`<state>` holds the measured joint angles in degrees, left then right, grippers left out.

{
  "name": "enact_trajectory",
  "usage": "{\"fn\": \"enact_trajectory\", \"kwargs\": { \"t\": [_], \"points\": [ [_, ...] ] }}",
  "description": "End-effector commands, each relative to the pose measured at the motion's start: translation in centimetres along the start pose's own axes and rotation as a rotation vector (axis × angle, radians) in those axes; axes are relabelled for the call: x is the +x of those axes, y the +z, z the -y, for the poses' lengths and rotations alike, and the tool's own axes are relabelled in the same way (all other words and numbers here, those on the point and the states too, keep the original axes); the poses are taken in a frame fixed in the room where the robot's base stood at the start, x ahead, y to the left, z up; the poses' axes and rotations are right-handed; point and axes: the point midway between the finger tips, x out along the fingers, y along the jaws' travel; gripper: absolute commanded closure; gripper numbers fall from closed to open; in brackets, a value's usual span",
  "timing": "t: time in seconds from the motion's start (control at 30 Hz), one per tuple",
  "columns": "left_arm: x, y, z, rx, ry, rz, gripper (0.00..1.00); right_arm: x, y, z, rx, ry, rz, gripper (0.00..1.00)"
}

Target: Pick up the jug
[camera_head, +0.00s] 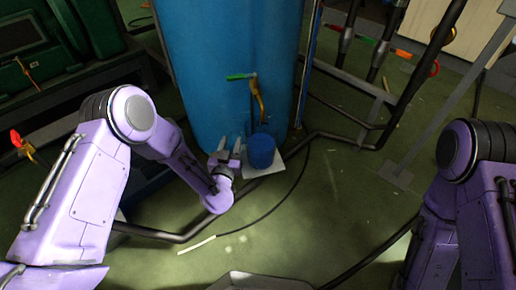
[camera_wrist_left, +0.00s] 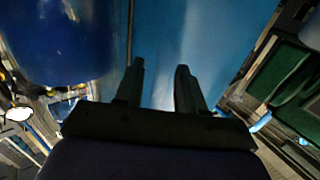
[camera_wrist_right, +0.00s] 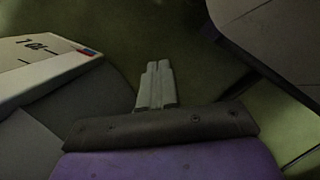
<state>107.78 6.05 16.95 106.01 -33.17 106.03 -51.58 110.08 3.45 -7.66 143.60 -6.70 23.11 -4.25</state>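The jug (camera_head: 262,152) is a small dark blue container on a pale square base (camera_head: 272,168) in front of the big blue tank, below a tap. My left gripper (camera_head: 230,145) is just left of the jug, close to the tank wall. In the left wrist view its two fingers (camera_wrist_left: 158,75) are apart with nothing between them. A dark blue rounded body, seemingly the jug (camera_wrist_left: 62,42), fills the upper left there, outside the fingers. My right gripper (camera_wrist_right: 155,82) shows in the right wrist view with its fingers together and empty; the head view does not show its fingers.
The blue tank (camera_head: 228,55) stands right behind the jug. A yellow tap with a green handle (camera_head: 242,77) hangs above it. Dark pipes (camera_head: 345,138) run at the right, and a black hose (camera_head: 290,195) curves over the floor. Open green floor lies in front.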

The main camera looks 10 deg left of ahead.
Motion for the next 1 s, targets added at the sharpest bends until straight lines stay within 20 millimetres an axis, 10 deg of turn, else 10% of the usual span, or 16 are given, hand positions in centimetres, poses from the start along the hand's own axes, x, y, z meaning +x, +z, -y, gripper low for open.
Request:
{"fn": "enact_trajectory", "kwargs": {
  "t": [0.17, 1.0],
  "points": [
    [-0.03, -0.03, 0.0, 0.0, 0.0, 0.0, 1.0, -0.03, 0.0, 0.0, 0.001, 0.0, -0.001, 1.0],
    [-0.08, 0.03, -0.01, 0.0, 0.0, 0.001, 1.0, -0.01, -0.02, 0.01, 0.003, 0.0, -0.002, 1.0]
  ]
}}
